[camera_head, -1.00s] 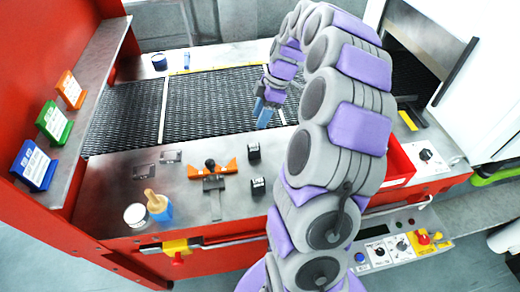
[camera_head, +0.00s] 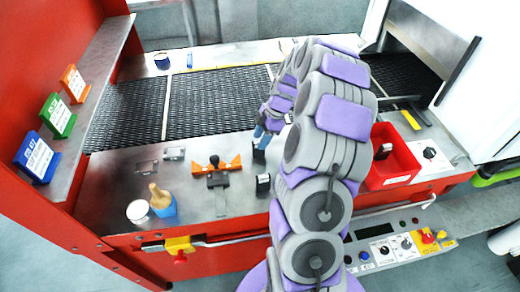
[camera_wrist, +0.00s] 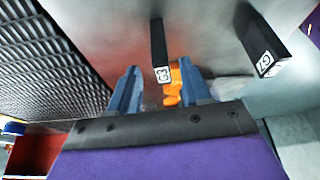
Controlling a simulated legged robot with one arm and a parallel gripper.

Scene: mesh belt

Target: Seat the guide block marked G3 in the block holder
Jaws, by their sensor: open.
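The guide block marked G3 (camera_wrist: 159,48) is black with a white label, in the wrist view between and beyond my fingertips. My gripper (camera_wrist: 160,78) is open, with a blue finger on either side of the block's line and nothing held. In the head view my gripper (camera_head: 263,142) is low over the bench and largely hides G3. A second black block, which reads G7 (camera_wrist: 263,45), stands apart to the right in the wrist view. It also shows in the head view (camera_head: 263,184). The orange fixture with a black knob (camera_head: 231,165), apparently the block holder, lies left of the blocks.
The black mesh belt (camera_head: 210,103) runs behind the bench. A red bin (camera_head: 398,165) is at the right. Two small metal plates (camera_head: 147,167) lie left of the fixture.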

